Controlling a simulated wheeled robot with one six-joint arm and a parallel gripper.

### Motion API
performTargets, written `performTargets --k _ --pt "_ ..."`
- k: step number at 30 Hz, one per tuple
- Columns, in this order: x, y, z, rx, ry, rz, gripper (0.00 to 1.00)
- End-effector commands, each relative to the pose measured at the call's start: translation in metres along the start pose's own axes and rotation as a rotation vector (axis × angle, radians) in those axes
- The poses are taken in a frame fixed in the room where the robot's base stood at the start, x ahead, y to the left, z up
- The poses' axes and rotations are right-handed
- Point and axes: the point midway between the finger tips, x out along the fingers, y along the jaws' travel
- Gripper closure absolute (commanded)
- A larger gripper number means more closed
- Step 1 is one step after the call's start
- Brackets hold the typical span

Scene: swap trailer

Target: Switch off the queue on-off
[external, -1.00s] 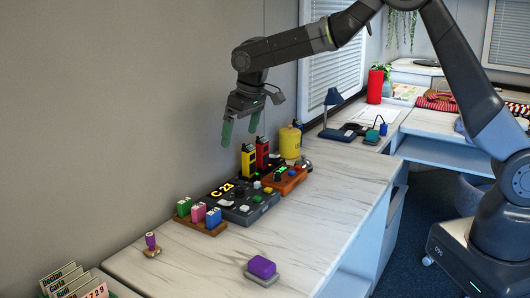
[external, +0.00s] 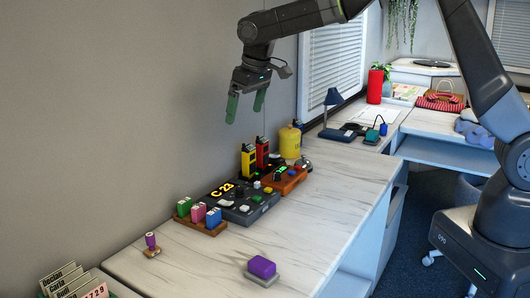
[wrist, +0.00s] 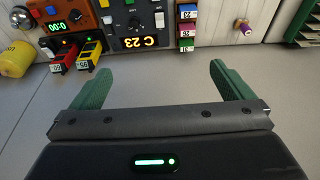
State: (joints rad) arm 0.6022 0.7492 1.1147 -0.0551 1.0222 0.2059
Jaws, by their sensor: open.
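The queue console (external: 240,205) is a dark box on the marble-look counter, with a lit yellow "C 23" display (external: 222,190) and several buttons. In the wrist view the console (wrist: 125,25) is at the top, upside down, with its display (wrist: 135,42) lit. It carries white, green and other small controls; which one is the on-off switch, and its position, is too small to tell. My gripper (external: 245,113) is open and empty, well above the counter and behind the console. Its green fingers (wrist: 158,70) are spread apart in the wrist view, touching nothing.
An orange-brown unit with a green display (wrist: 65,27) adjoins the console, near yellow and red devices (external: 249,160) and a yellow canister (external: 290,142). A coloured stamp rack (external: 201,226), a purple-handled stamp (external: 151,242) and a purple block (external: 262,267) stand nearer. The front counter is mostly clear.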

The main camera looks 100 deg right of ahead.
Motion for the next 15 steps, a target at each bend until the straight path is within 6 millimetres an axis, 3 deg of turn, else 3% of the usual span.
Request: performTargets --k 1,6,15 --pt "-0.016 0.000 -0.002 0.000 0.001 0.000 0.00" --pt "-0.034 0.000 -0.001 0.000 0.000 0.000 0.00" --pt "-0.035 0.000 0.000 0.000 0.000 0.000 0.02"
